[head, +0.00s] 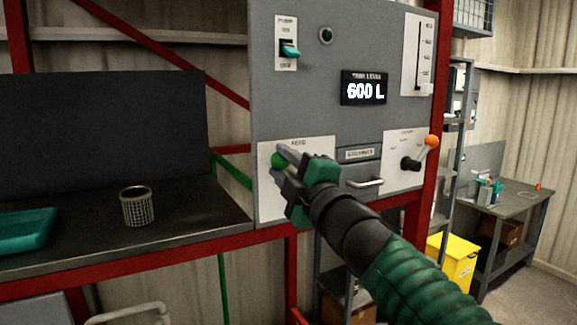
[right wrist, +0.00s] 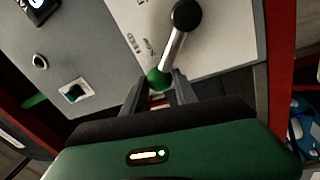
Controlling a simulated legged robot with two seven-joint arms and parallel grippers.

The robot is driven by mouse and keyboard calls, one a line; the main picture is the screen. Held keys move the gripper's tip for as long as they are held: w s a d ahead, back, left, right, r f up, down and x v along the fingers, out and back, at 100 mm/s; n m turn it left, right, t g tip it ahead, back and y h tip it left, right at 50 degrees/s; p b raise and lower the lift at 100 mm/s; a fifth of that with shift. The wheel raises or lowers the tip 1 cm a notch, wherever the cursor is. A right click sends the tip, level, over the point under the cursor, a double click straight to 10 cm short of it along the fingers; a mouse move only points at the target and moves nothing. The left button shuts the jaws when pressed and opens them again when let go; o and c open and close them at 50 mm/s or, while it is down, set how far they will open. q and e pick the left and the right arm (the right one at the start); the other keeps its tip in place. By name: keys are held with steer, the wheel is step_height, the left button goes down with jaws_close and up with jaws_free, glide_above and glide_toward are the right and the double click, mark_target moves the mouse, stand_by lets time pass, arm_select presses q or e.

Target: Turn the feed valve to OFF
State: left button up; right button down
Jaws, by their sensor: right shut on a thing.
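The feed valve is a lever on a white plate (head: 315,150) at the lower left of the grey control panel. Its green ball knob (head: 279,160) shows at the tips of my right gripper (head: 280,163). In the right wrist view the green knob (right wrist: 158,80) sits between the two fingers, which are shut on it. A metal shaft (right wrist: 175,45) runs from the knob to a black hub (right wrist: 187,15). In the head view my gripper hides the shaft, hub and most plate markings. My left gripper is not in view.
The panel also carries a teal switch (head: 290,48), a dark round lamp (head: 326,35), a display (head: 364,89) reading 600 L, a drawer handle (head: 365,182) and an orange-knobbed lever (head: 432,141) close to my right. A mesh basket (head: 137,207) and teal tray (head: 25,230) stand on the left bench.

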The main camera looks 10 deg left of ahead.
steer(key=shift+a+f+n, duration=0.15)
steer(key=shift+f+n, duration=0.15)
steer(key=shift+f, duration=0.1)
steer(key=c, duration=1)
jaws_free()
steer(key=shift+w+r, duration=0.1)
steer(key=b+v, duration=0.4)
steer(key=v, duration=1.3)
steer(key=shift+w, duration=0.25)
